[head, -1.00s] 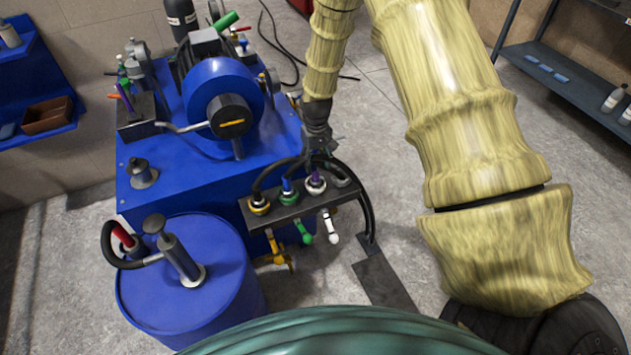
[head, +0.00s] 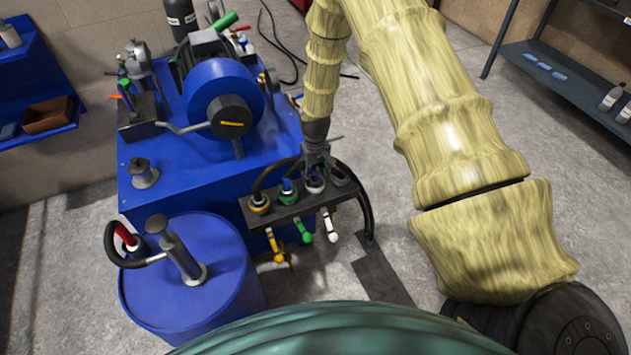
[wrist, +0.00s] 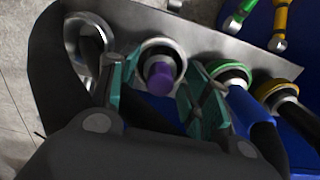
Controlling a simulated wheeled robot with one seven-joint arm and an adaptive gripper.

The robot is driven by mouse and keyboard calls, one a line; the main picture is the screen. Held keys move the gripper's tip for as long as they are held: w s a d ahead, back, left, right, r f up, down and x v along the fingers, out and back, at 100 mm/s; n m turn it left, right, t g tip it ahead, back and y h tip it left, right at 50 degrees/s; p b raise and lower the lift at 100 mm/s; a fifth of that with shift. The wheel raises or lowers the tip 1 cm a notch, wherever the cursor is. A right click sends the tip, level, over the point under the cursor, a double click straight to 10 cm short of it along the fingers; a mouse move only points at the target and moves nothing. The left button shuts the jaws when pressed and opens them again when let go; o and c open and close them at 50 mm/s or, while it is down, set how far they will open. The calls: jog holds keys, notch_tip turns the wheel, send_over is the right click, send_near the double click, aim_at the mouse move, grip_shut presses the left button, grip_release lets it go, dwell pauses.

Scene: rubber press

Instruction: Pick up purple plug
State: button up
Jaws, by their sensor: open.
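The purple plug (wrist: 160,77) sits upright in a white-ringed socket on the dark manifold plate (wrist: 190,32) in the wrist view. In the head view the purple plug (head: 315,176) is partly covered by my gripper. My gripper (wrist: 157,95) is open, with one teal finger on each side of the plug and nothing held. In the head view my gripper (head: 316,163) is right over the socket. I cannot tell whether either finger touches the plug.
A blue plug (wrist: 240,105) in a green-ringed socket stands close to the right finger. A yellow-ringed socket (wrist: 277,88) is farther right. An empty-looking ring (wrist: 90,32) with a black hose is at left. The blue drum (head: 190,290) stands near.

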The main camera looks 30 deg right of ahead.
jog(key=shift+c, duration=0.5)
grip_shut()
